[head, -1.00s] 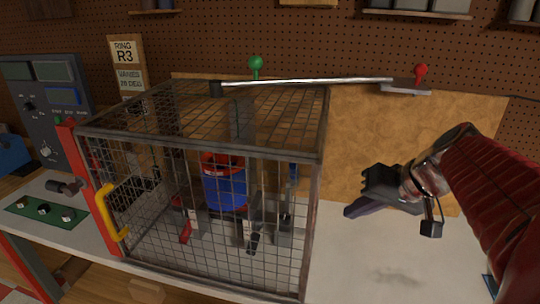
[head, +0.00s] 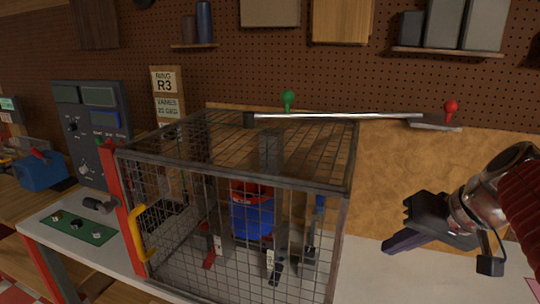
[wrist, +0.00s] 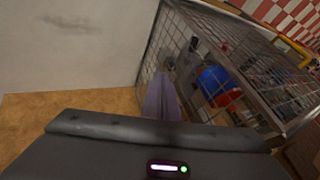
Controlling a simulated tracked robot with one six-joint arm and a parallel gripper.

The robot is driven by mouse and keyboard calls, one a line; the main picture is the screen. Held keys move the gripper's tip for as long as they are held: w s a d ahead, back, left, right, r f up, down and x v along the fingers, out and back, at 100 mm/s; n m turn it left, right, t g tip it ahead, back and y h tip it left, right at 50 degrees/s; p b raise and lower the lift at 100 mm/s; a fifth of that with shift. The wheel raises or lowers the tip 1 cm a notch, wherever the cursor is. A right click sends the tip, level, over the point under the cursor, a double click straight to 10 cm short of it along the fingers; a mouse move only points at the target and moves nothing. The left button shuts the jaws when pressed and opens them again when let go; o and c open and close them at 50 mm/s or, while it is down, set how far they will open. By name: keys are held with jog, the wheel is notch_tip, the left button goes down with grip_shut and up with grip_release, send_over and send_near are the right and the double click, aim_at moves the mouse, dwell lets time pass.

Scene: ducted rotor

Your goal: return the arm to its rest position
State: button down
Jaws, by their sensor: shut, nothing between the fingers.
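My gripper (head: 394,246) is at the right in the head view, to the right of the wire cage and above the bench top. Its purple fingers are together, pointing left and down, with nothing between them. In the wrist view the purple fingers (wrist: 162,98) show beside the cage mesh; I cannot tell the exact gap. The wire cage (head: 240,180) stands on the bench, with a red frame post (head: 124,205) and a yellow handle (head: 141,232) at its left. Inside is a blue and red cylinder (head: 252,218), also in the wrist view (wrist: 219,86).
A metal bar (head: 340,116) runs above the cage, from a black end to a red-knobbed mount (head: 450,108). A grey control panel (head: 93,125) stands at left. A green mat (head: 78,228) lies on the bench (head: 380,285). The bench right of the cage looks clear.

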jog(key=s+a+f+n+h, duration=0.3)
jog(key=s+a+f, duration=0.6)
jog(key=a+f, duration=0.1)
jog(key=shift+s+a+f+g, duration=0.15)
jog(key=shift+s+a+g, duration=0.15)
jog(key=shift+a, duration=0.55)
